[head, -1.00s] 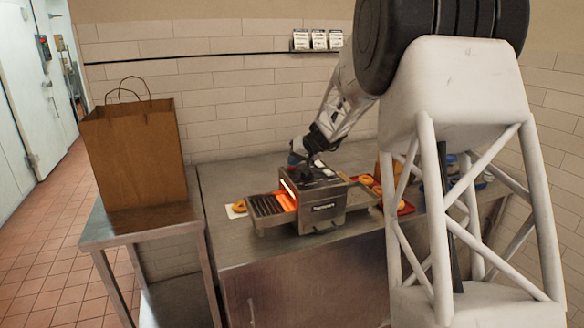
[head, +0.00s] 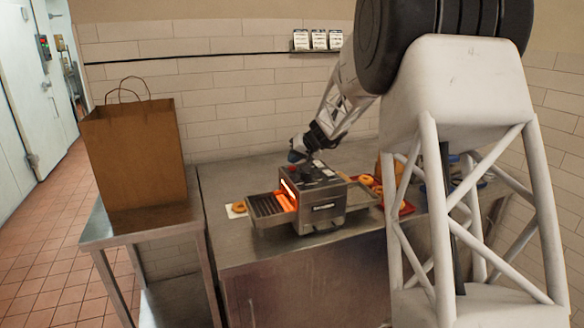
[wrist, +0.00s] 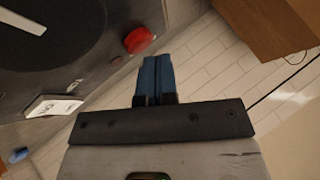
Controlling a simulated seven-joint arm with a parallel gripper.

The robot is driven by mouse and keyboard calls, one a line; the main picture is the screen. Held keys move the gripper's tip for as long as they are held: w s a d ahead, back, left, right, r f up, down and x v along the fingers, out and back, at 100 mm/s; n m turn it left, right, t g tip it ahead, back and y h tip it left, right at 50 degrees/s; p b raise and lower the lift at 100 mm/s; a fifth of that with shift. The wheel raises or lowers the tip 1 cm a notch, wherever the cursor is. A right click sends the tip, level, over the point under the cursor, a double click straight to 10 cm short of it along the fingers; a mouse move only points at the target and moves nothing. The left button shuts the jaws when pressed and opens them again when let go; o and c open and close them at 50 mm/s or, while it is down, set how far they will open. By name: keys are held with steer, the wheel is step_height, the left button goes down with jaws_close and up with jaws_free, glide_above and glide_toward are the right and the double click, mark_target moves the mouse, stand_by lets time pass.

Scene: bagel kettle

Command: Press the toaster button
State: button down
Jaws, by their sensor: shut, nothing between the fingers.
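The metal toaster (head: 318,194) stands on the steel counter, its opening glowing orange on the left side. In the wrist view its top panel (wrist: 75,65) fills the upper left, with a round red button (wrist: 139,40) near the panel's edge and a white labelled switch (wrist: 54,107). My gripper (head: 294,156) is over the back of the toaster top in the head view. In the wrist view my gripper (wrist: 158,62) has its blue fingers together and empty, just beside the red button. I cannot tell whether they touch it.
A conveyor rack (head: 268,205) sticks out left of the toaster, near a bagel (head: 239,206) on white paper. A red tray (head: 406,208) with bagels lies to the right. A brown paper bag (head: 133,155) stands on the left side table.

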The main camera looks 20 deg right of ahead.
mark_target(293, 167)
steer(key=shift+r, duration=3)
steer(key=shift+s+a+r, duration=0.1)
steer(key=shift+s+a, duration=0.1)
steer(key=s+a+r+g+h, duration=0.1)
steer(key=s+a, duration=0.4)
steer(key=s, duration=0.4)
steer(key=s+a+r+n+g, duration=0.1)
steer(key=s+a, duration=0.4)
steer(key=s, duration=0.4)
steer(key=s+a+r+g+h, duration=0.1)
steer(key=s+a, duration=0.4)
steer(key=s, duration=0.4)
steer(key=s+a+f+h, duration=0.1)
steer(key=s+f, duration=0.1)
steer(key=s, duration=0.7)
steer(key=s+a+f+g+h, duration=0.1)
steer(key=s+f, duration=0.2)
steer(key=s, duration=0.7)
steer(key=s+a+f+h, duration=0.1)
steer(key=s+f, duration=0.1)
steer(key=s, duration=0.8)
steer(key=shift+f+n+g+h, duration=0.3)
steer(key=shift+g, duration=0.1)
